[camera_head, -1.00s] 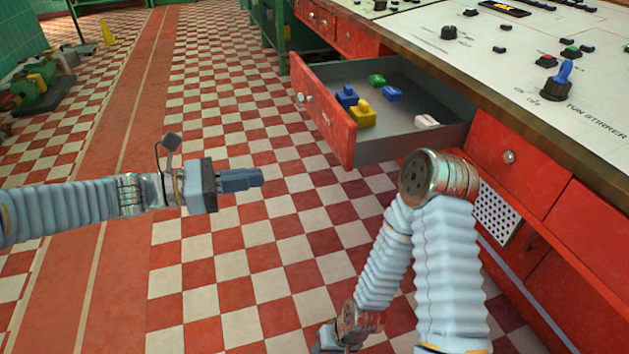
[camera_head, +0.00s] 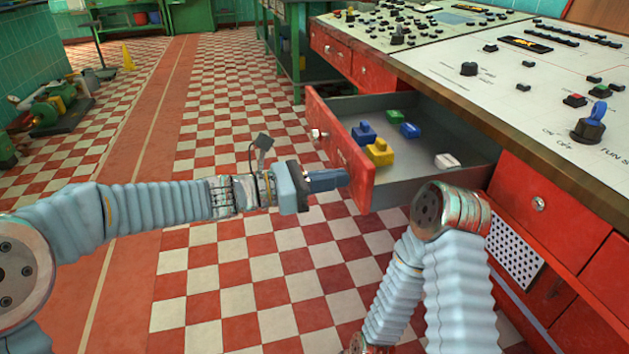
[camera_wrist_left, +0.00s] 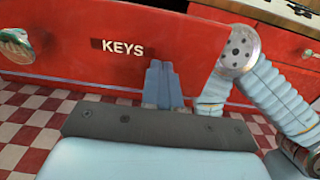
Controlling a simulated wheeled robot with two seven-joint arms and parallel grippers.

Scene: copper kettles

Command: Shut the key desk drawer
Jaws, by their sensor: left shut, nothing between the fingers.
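The key drawer (camera_head: 338,150) stands pulled out from the red desk in the head view. Its grey inside holds blue blocks (camera_head: 364,133), a yellow block (camera_head: 380,152), a green block (camera_head: 396,116) and a white block (camera_head: 447,160). In the left wrist view its red front (camera_wrist_left: 165,38) bears the label KEYS (camera_wrist_left: 123,48), with a round metal knob (camera_wrist_left: 15,45) at the left. My left gripper (camera_head: 345,178) is shut and empty, its tips at the lower part of the drawer front; contact is unclear. My right gripper is not in view.
My right arm rises in front of the desk, right of the drawer. The desk top (camera_head: 520,95) carries black knobs and switches. Another closed drawer (camera_head: 540,203) is to the right. The checkered floor left of the drawer is clear.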

